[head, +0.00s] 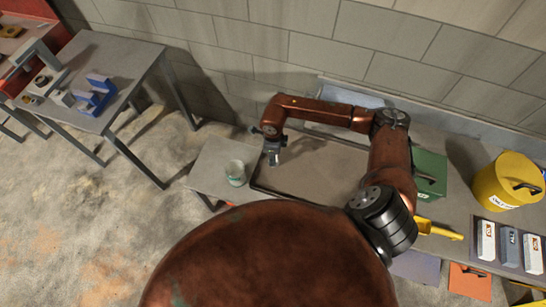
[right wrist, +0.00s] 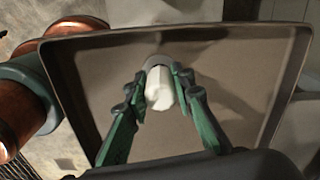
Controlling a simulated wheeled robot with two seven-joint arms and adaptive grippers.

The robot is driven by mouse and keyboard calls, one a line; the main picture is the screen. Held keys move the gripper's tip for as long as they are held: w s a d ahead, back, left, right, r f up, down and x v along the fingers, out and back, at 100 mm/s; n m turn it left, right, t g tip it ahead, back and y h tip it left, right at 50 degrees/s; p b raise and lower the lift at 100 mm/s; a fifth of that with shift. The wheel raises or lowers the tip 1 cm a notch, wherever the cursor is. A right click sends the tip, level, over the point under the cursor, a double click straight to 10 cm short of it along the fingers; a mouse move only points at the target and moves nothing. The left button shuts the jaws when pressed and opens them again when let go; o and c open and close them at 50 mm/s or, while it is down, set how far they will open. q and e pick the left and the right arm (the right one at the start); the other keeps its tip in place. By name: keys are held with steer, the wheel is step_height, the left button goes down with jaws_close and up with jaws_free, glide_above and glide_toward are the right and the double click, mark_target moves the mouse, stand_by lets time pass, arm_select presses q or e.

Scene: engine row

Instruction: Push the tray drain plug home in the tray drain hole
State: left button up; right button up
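The tray (head: 325,165) is a shallow brown-grey tray with a dark rim on the bench in the head view. It fills most of the right wrist view (right wrist: 235,85). My right gripper (head: 274,158) reaches over the tray's left end. In the right wrist view its green-sided fingers (right wrist: 161,76) are closed about a white plug (right wrist: 160,92), one on each side. The plug's far end meets a grey round patch (right wrist: 155,62) on the tray, which looks like the drain hole. How deep the plug sits cannot be told. My left gripper is in neither view.
A pale green cup (head: 235,172) stands left of the tray. A green box (head: 430,172) and a yellow canister (head: 507,182) stand to the right. A yellow-handled tool (head: 438,230) lies nearby. A block wall (head: 330,45) runs behind. A separate table (head: 125,65) is at far left.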

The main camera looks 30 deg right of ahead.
steer(key=o, duration=0.5)
step_height(320, 180, up, 12)
steer(key=shift+r, duration=0.1)
stand_by(0.4)
stand_by(0.5)
